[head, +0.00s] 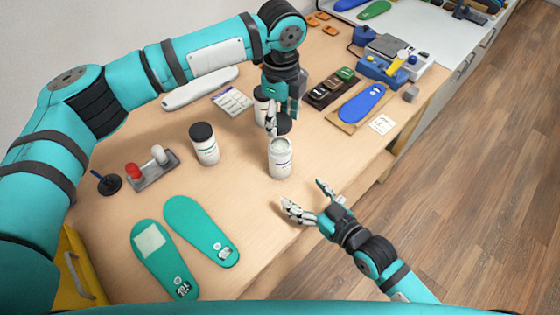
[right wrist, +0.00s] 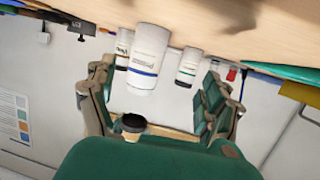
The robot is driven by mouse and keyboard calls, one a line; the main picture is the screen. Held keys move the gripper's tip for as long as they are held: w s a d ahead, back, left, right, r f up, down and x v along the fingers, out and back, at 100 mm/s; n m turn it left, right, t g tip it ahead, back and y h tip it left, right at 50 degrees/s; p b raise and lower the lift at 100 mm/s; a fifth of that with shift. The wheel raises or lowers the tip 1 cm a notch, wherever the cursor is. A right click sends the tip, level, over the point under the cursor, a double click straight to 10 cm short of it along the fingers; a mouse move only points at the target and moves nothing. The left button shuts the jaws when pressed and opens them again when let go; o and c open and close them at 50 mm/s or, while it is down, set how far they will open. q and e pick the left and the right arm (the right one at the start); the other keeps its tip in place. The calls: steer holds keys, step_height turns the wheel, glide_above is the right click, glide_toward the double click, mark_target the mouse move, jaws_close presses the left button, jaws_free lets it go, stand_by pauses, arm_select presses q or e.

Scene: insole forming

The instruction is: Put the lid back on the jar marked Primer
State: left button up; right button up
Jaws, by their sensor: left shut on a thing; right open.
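An open white jar (head: 281,158) stands upright near the table's front edge, with no lid on it. It also shows upside down in the right wrist view (right wrist: 148,58), with a blue stripe; its label is too small to read. A black lid (head: 284,125) is held by my left gripper (head: 281,113), above and just behind the open jar, apart from its rim. The lid also shows in the right wrist view (right wrist: 131,123). My right gripper (head: 307,198) is open and empty, in front of the open jar, its fingers pointing toward it.
A black-lidded jar (head: 204,145) stands to the left. Another jar (head: 261,103) is partly hidden behind my left gripper. Teal insoles (head: 201,231) lie front left, beside a small stand (head: 153,169). A blue insole (head: 362,102) lies at the back right.

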arm_select(q)
steer(key=shift+d, duration=0.15)
arm_select(e)
steer(key=shift+w+d+r+t+y, duration=0.25)
steer(key=shift+w+r+t+y, duration=0.35)
steer(key=shift+t+y, duration=0.1)
steer(key=shift+w+d+r+t, duration=0.2)
steer(key=shift+d+r+t, duration=0.2)
steer(key=shift+r+t, duration=0.15)
steer(key=x, duration=1.2)
steer(key=shift+a, duration=0.1)
steer(key=shift+r, duration=0.1)
jaws_close()
arm_select(q)
glide_above(282, 148)
steer(key=shift+s+f, duration=0.1)
steer(key=shift+f, duration=2.3)
steer(key=shift+f, duration=0.9)
